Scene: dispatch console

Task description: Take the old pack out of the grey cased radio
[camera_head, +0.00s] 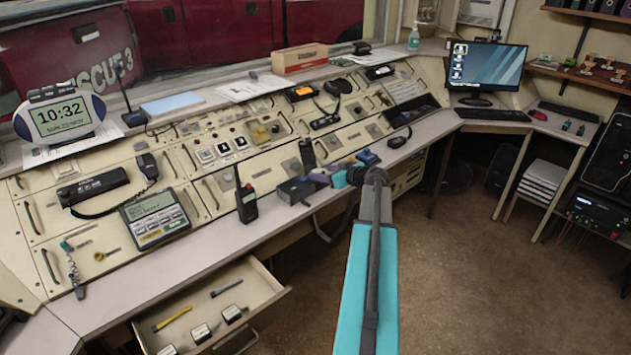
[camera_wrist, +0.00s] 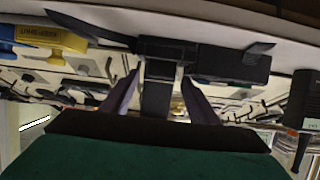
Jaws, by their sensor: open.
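A dark grey radio (camera_head: 295,190) lies on the front ledge of the console, just left of my gripper (camera_head: 318,179). In the wrist view the dark body, which I take to be this radio (camera_wrist: 235,66), lies across the top, beyond the fingers. My gripper (camera_wrist: 160,95) is open there, its two fingers apart. A dark block shows between the fingers; I cannot tell whether it is the old pack, or whether the fingers touch it. My wrist partly hides this area in the head view.
A black handheld radio (camera_head: 246,201) stands to the left and also shows in the wrist view (camera_wrist: 304,100). A yellow block (camera_wrist: 50,38) and blue pieces (camera_head: 367,157) lie on the other side. An open drawer (camera_head: 262,303) with small items juts out below.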

